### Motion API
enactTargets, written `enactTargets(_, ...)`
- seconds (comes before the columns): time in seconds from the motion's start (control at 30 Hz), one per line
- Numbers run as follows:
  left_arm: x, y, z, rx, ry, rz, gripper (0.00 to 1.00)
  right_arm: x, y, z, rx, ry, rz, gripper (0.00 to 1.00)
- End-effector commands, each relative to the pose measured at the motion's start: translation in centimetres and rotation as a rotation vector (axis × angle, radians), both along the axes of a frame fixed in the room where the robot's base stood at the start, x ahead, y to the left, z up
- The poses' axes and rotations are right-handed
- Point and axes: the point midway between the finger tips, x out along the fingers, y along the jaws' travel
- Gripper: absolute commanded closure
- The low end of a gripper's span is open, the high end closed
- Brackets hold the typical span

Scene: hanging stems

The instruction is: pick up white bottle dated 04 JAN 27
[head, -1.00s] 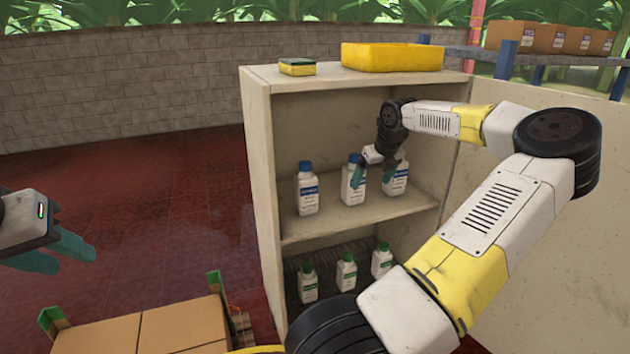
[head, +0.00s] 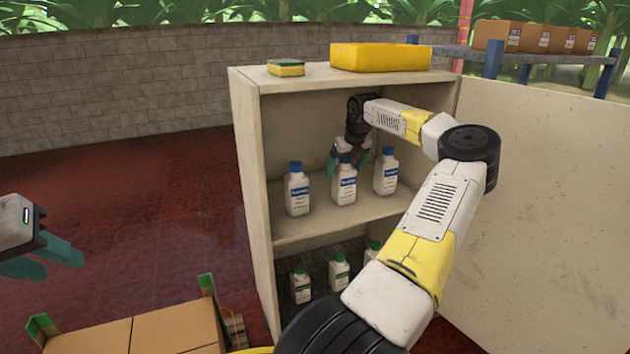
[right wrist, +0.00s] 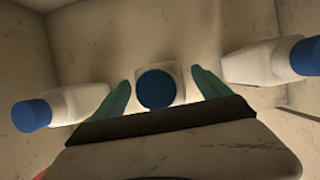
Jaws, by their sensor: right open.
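Three white bottles with blue caps stand in a row on the cabinet's upper shelf: a left bottle (head: 297,190), a middle bottle (head: 344,183) and a right bottle (head: 386,173). Their label print is too small to read a date. My right gripper (head: 349,160) is open above the middle bottle. In the right wrist view the middle bottle's blue cap (right wrist: 156,88) sits between the two teal fingers, with gaps on both sides. My left gripper (head: 60,260) is at the far left, its teal fingers apart from everything; their gap is unclear.
The cabinet (head: 252,170) has an open door (head: 540,200) on the right. Smaller green-capped bottles (head: 340,272) stand on its lower shelf. A sponge (head: 286,68) and a yellow block (head: 380,57) lie on top. Cardboard boxes (head: 175,328) are at the lower left.

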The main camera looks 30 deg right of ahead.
Motion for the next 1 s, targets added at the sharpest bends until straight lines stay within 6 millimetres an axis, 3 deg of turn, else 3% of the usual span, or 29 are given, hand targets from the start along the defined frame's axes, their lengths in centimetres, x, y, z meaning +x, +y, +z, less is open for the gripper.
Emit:
enactTargets(0.13,0.0,0.0,0.0,0.0,0.0,0.0,0.64,0.0,0.02,0.01,0.0,0.0,0.0,0.13)
enactTargets(0.57,0.0,0.0,0.0,0.0,0.0,0.0,0.64,-0.02,0.02,0.02,0.0,0.0,0.001,0.97)
enactTargets(1.0,0.0,0.0,0.0,0.0,0.0,0.0,0.64,0.06,0.04,0.6,-0.001,-0.003,0.001,1.0)
